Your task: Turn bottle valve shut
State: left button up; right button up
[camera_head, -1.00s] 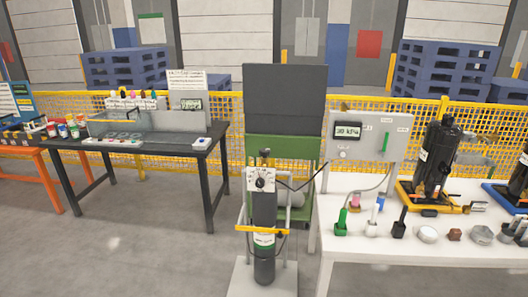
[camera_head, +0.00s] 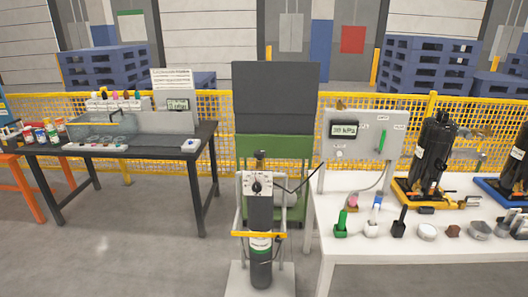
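A dark gas bottle (camera_head: 260,215) with a green-and-white label stands upright on a pale base in the lower middle of the head view. A yellow bar (camera_head: 259,235) crosses in front of it. Its valve (camera_head: 260,158) is the dark part at the top, too small to tell open from shut. Just below it is a white plate with a black knob (camera_head: 256,187). A dark hose runs from there up to the right. Neither of my grippers is in view.
A white table (camera_head: 420,245) at right holds a gauge panel (camera_head: 362,138) with a kPa display, black compressors (camera_head: 433,155) and small parts. A dark bench (camera_head: 160,150) stands at left. Grey floor (camera_head: 120,250) is clear between bench and bottle.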

aim_at(259, 154)
jog(key=i+j+z, duration=0.1)
jog(key=j, duration=0.25)
jog(key=i+j, duration=0.3)
jog(key=i+j+z, duration=0.15)
jog(key=j, duration=0.3)
jog(key=i+j+z, duration=0.1)
jog(key=j, duration=0.3)
jog(key=i+j+z, duration=0.1)
jog(key=i+j, duration=0.15)
jog(key=j, duration=0.15)
jog(key=i+j, duration=0.15)
jog(key=j, duration=0.25)
jog(key=i+j+z, duration=0.15)
jog(key=j, duration=0.25)
jog(key=i+j+z, duration=0.1)
jog(key=j, duration=0.35)
